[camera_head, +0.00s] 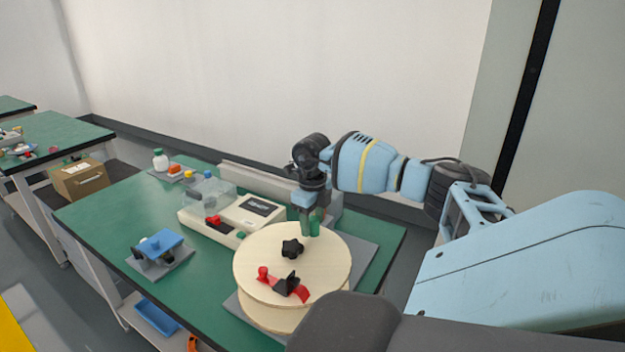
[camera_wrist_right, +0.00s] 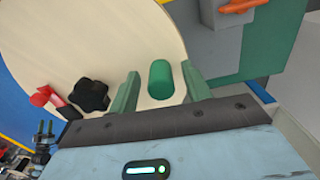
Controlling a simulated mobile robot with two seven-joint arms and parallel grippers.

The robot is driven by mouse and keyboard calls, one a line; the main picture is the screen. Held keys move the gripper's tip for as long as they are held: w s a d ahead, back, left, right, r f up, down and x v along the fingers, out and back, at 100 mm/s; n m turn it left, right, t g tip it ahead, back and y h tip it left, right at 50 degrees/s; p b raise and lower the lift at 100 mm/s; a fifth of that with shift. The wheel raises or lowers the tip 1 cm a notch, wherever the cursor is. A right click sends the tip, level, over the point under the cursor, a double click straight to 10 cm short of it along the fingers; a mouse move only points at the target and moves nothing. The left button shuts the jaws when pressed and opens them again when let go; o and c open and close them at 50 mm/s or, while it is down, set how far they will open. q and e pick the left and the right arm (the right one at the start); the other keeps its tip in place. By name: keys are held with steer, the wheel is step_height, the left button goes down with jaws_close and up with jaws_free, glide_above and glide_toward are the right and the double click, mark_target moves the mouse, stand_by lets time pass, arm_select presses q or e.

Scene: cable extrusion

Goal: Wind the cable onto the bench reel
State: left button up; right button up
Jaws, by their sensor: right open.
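The bench reel (camera_head: 262,262) is a pale wooden disc on the green bench, with a black star knob (camera_head: 292,249) at its middle and a red-and-black clamp (camera_head: 290,286) near its front edge. My right gripper (camera_head: 311,230) points down over the reel's far right part. In the right wrist view its green fingers (camera_wrist_right: 160,72) are open, one on each side of a green upright handle (camera_wrist_right: 160,85) on the disc (camera_wrist_right: 130,40). I see gaps between handle and fingers. I cannot make out any cable. My left gripper is not in view.
A cream machine (camera_head: 230,215) with a clear cover stands behind the reel. A blue device (camera_head: 158,245) sits on a grey plate at left. A white bottle (camera_head: 160,160) and small coloured parts are at the back. The bench's left part (camera_head: 105,215) is clear.

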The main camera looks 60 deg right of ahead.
steer(key=shift+r, duration=3.9)
